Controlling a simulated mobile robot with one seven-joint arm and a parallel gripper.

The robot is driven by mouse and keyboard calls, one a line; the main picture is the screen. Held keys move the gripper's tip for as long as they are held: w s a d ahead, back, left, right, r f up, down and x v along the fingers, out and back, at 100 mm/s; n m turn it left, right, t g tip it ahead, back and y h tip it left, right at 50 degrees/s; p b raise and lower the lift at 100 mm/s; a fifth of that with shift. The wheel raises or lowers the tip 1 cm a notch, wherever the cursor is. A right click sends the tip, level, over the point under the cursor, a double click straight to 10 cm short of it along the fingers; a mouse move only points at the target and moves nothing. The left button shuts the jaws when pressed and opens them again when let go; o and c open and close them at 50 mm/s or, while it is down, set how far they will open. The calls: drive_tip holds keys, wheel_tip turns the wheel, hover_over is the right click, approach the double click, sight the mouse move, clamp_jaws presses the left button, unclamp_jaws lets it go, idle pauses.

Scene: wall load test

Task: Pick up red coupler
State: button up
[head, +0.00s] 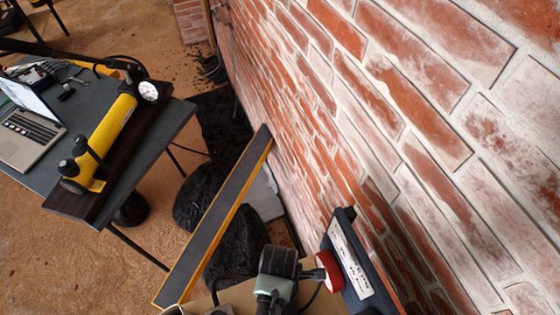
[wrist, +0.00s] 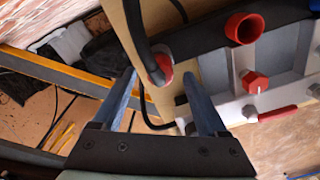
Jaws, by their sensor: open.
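In the wrist view, a red coupler-like piece (wrist: 163,66) sits at the end of a thick black hose (wrist: 136,28), above a tan board. My gripper (wrist: 160,76) is open, and its two blue-grey fingers point toward this piece. The piece appears between the fingertips in the picture; I cannot tell if it is between them in depth. No contact shows. A red cup-shaped fitting (wrist: 245,28) lies to the right. In the head view, a round red part (head: 328,271) is beside a dark upright panel; I cannot tell which red part it matches.
A red knob (wrist: 255,82) and a red bar (wrist: 277,114) are on the pale frame at right. A brick wall (head: 400,120) rises at right. A long yellow-edged beam (head: 215,220) stands near it. A dark table (head: 165,125) carries a yellow hand pump (head: 113,120) and laptop (head: 28,125).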

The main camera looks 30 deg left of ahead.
drive_tip(key=shift+f, duration=1.45)
drive_tip(key=shift+d, duration=0.1)
clamp_jaws()
